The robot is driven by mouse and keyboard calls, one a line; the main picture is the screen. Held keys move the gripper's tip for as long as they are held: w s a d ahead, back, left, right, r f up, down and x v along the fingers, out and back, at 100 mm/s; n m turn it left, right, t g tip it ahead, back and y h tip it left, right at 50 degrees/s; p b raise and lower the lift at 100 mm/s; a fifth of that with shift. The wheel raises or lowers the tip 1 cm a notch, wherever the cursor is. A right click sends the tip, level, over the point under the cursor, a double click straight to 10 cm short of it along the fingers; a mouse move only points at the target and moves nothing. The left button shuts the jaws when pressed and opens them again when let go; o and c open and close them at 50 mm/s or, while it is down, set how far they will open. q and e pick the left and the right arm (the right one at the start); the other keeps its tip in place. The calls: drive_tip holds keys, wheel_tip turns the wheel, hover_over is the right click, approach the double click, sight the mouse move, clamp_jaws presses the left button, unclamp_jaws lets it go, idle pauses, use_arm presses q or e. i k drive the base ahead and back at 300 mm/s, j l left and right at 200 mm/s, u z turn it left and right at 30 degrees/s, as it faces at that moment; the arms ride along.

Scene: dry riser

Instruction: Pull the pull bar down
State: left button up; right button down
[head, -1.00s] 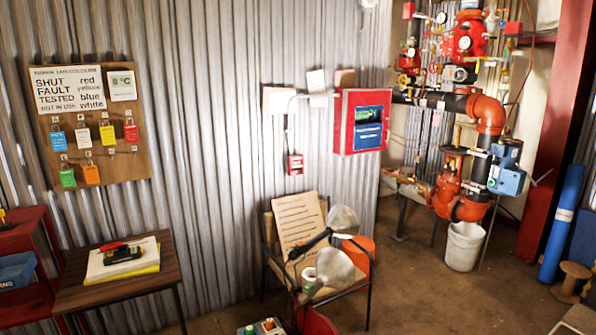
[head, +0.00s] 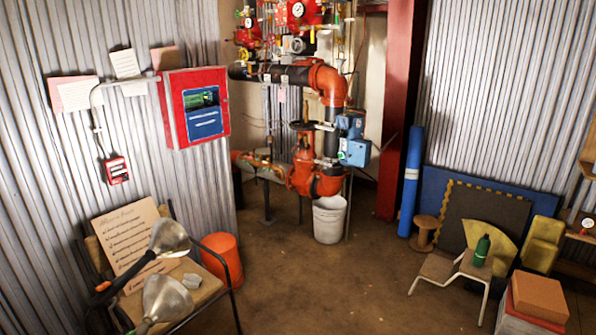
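A small red pull station (head: 116,169) is mounted on the corrugated wall at left, below a grey conduit. It has a pale marking on its front, likely the pull bar, but it is too small to tell the bar's position. Neither of my grippers shows in the head view.
A red panel (head: 196,107) hangs right of the pull station. Below, a chair (head: 205,289) holds a board (head: 126,241) and metal lamp-like cones (head: 168,238). An orange bucket (head: 222,258) stands beside it. Red pipework (head: 328,86) and a white bucket (head: 328,220) are behind. The middle floor is clear.

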sight(118, 169)
drive_tip(key=i+l+z, duration=0.25)
drive_tip(key=i, duration=0.2)
drive_tip(key=i+l+z, duration=0.1)
drive_tip(key=i+z, duration=0.2)
drive_tip(key=i, duration=0.15)
drive_tip(key=i+u, duration=0.45)
drive_tip(key=i+l+u, duration=0.15)
drive_tip(key=i+u, duration=0.3)
drive_tip(key=i+j+u, duration=0.1)
drive_tip(key=u, duration=0.3)
drive_tip(key=i+u, duration=0.3)
drive_tip(key=u, duration=0.15)
drive_tip(key=i+u, duration=0.2)
drive_tip(key=u, duration=0.2)
drive_tip(key=i+l+u, duration=0.15)
drive_tip(key=u, duration=0.3)
drive_tip(key=i+l+u, duration=0.15)
drive_tip(key=u, duration=0.25)
drive_tip(key=i+l+u, duration=0.15)
drive_tip(key=u, duration=0.25)
drive_tip(key=i+l+u, duration=0.25)
drive_tip(key=u, duration=0.15)
drive_tip(key=i+l+u, duration=0.25)
drive_tip(key=l+u, duration=0.15)
